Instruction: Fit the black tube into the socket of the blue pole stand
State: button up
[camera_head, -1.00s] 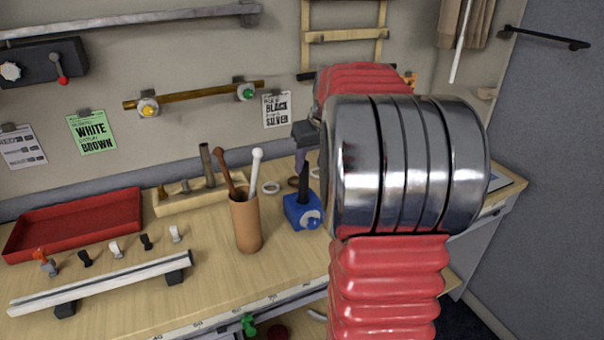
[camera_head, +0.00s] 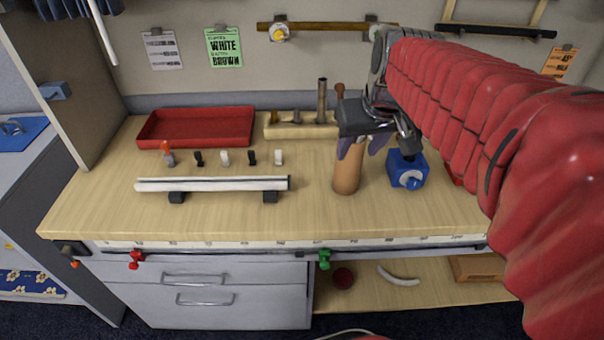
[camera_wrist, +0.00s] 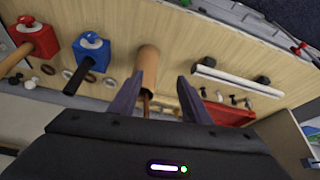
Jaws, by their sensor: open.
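My gripper (camera_head: 362,150) is open and empty, above and in front of the cup, left of the stand. In the wrist view its fingers (camera_wrist: 158,98) are spread, apart from the tube.
A red stand (camera_wrist: 22,28) holding a brown pole is beside the blue stand. The cup holds sticks. A white rail on black feet (camera_head: 212,184), small clips (camera_head: 225,158), a red tray (camera_head: 196,127) and a wooden block (camera_head: 301,130) lie left. The table's front left is clear.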

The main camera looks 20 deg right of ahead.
jog(key=s+a+f+n, duration=0.1)
jog(key=s+a+f, duration=0.4)
jog(key=s+a, duration=0.6)
jog(key=shift+s+a+t+y, duration=0.3)
jog(key=shift+s+y, duration=0.1)
jog(key=shift+s, duration=0.25)
dwell(0.4)
